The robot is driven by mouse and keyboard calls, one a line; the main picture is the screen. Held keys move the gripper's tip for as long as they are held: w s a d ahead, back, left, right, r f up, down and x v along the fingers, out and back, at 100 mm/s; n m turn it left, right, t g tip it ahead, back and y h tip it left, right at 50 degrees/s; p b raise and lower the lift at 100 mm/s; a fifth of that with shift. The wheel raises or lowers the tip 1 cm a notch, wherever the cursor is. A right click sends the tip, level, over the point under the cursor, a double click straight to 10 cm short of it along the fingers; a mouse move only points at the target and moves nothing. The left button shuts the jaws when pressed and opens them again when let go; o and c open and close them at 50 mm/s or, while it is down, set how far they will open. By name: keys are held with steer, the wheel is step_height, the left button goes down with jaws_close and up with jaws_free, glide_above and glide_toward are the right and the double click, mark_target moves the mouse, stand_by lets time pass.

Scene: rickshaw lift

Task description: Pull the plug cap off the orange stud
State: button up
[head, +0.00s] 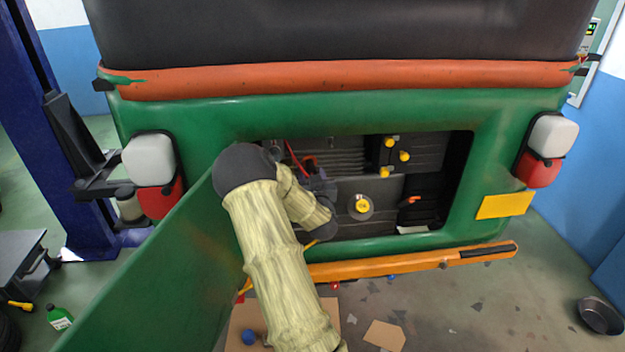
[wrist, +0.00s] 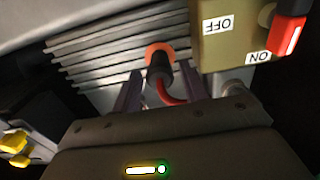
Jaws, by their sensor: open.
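In the wrist view the black plug cap (wrist: 159,66) sits on the orange stud (wrist: 157,50), which shows as an orange ring against a ribbed grey block. A red lead (wrist: 168,97) curves from the cap down toward my gripper. My gripper (wrist: 155,84) is open, with one finger on each side of the cap and lead. A gap shows on both sides, though I cannot tell if either finger touches. In the head view my arm reaches into the bay and hides most of the cap and gripper.
A switch box (wrist: 238,38) marked OFF and ON, with a red lever (wrist: 289,36), is close on the right. Yellow knobs (head: 404,157) stand right of the ribbed block. The green open panel (head: 160,275) is left of my arm, and the orange bumper (head: 400,265) runs below.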

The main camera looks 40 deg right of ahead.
steer(key=shift+c, duration=0.4)
steer(key=c, duration=0.7)
steer(key=shift+s, duration=0.1)
steer(key=shift+b+v, duration=0.8)
steer(key=shift+v, duration=1.2)
